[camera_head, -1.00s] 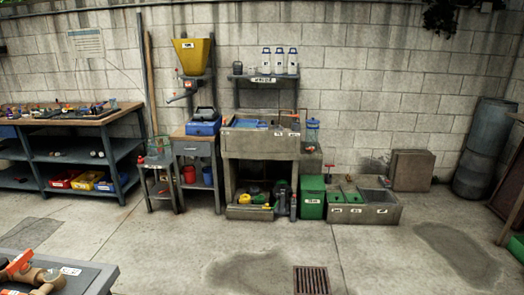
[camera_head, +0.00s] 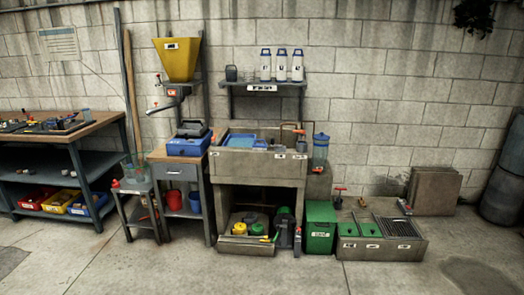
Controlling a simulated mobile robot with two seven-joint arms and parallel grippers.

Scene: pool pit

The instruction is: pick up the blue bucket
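A small blue bucket (camera_head: 195,202) stands on the lower shelf of the narrow workbench (camera_head: 180,168), left of the concrete sink. The bench's right leg stands close to it and may hide part of it. A red bucket (camera_head: 172,199) stands just to its left on the same shelf. Neither of my grippers shows in the head view.
The concrete sink (camera_head: 258,170) stands right of the bench, then a green bin (camera_head: 320,228) and a low trough (camera_head: 383,250). A small stand (camera_head: 137,190) and a long blue-grey workbench (camera_head: 75,165) are on the left. The floor (camera_head: 150,270) in front is clear.

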